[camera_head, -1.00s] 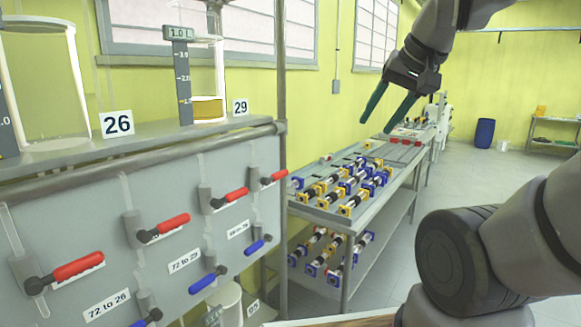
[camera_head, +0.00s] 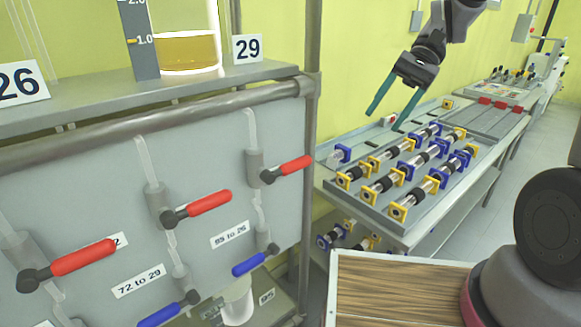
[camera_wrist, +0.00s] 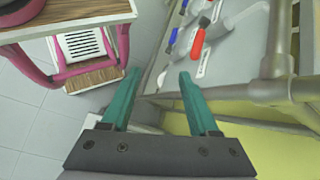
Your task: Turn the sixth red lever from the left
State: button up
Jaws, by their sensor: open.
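In the head view, red levers show on the grey panel: one at lower left (camera_head: 84,257), one in the middle (camera_head: 209,203), and the rightmost (camera_head: 295,166) near the panel's right post. All three lie tilted up to the right. Levers further left are out of view, so I cannot count to the sixth. My gripper (camera_head: 388,114) is open and empty, in the air right of the panel and apart from every lever. In the wrist view its teal fingers (camera_wrist: 160,82) are spread, and a red lever (camera_wrist: 197,46) shows beyond and right of them.
Blue levers (camera_head: 249,263) sit lower on the panel. A metal post and rail (camera_head: 311,90) edge it on the right. A bench with rows of cylindrical fittings (camera_head: 404,220) stands right of the post. A glass vessel with amber liquid (camera_head: 187,52) stands on the shelf above.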

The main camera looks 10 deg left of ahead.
aim_at(285, 169)
jog(key=w+a+f+m+g+y, duration=0.1)
jog(key=a+f+m+g+y, duration=0.3)
jog(key=a+f+g, duration=0.6)
jog(key=s+a, duration=0.2)
jog(key=a, duration=0.1)
jog(key=s+a+t+y, duration=0.1)
jog(key=s+a, duration=0.2)
jog(key=s+a+f+n+t, duration=0.1)
jog(key=s+a, duration=0.2)
jog(key=shift+f+y, duration=0.1)
jog(key=shift+y, duration=0.2)
grip_shut()
dwell(0.8)
